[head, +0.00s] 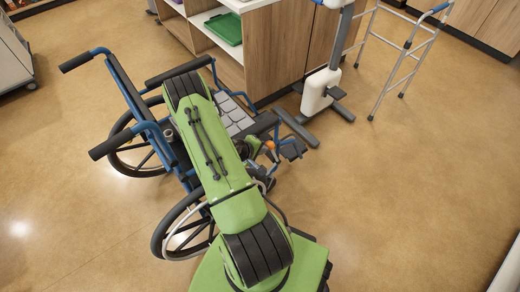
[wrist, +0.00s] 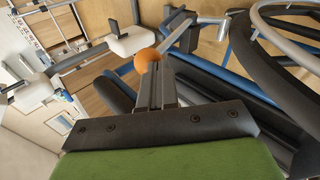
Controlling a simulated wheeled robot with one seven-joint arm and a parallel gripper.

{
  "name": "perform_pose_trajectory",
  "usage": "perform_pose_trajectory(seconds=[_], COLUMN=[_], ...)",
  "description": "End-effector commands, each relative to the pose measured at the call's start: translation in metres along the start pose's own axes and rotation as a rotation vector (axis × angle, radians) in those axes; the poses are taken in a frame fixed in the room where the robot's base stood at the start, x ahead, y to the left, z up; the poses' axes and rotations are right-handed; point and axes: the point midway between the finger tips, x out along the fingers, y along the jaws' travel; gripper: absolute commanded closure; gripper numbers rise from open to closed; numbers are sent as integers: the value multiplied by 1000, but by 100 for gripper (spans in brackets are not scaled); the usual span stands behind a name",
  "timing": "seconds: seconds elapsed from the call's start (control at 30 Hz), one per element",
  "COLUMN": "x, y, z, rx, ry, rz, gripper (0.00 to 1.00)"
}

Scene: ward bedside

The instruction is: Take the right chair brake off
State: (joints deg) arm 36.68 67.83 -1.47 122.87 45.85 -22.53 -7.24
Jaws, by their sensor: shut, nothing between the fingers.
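The blue-framed wheelchair (head: 133,92) stands left of centre in the head view, partly covered by my green arm. The brake's orange knob (head: 270,145) shows just past the arm. In the wrist view the orange knob (wrist: 147,57) sits at the tips of my gripper (wrist: 156,75), with a grey rod running up and right behind it. My gripper is shut and the knob is not between its fingers. Whether the fingertips touch the knob or stop just short, I cannot tell. The lever's lower end is hidden.
A wheel rim (wrist: 262,30) and dark frame tubes lie close on the right of the wrist view. A wooden cabinet (head: 275,45), a white-and-grey stand (head: 318,92) and a walking frame (head: 408,48) are behind the chair. The floor to the right is clear.

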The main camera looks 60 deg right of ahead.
Motion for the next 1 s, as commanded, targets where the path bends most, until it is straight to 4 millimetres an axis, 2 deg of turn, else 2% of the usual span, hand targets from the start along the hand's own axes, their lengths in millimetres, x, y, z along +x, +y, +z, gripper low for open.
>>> perform_pose_trajectory(seconds=[0.27,0.5,0.8,1.0], x=[10,36,70,82], y=[41,73,96,104], z=[8,16,23,25], rx=[33,57,75,72], ry=[19,46,76,75], rz=[-152,-342,-543,-550], gripper=[100,100,100,100])
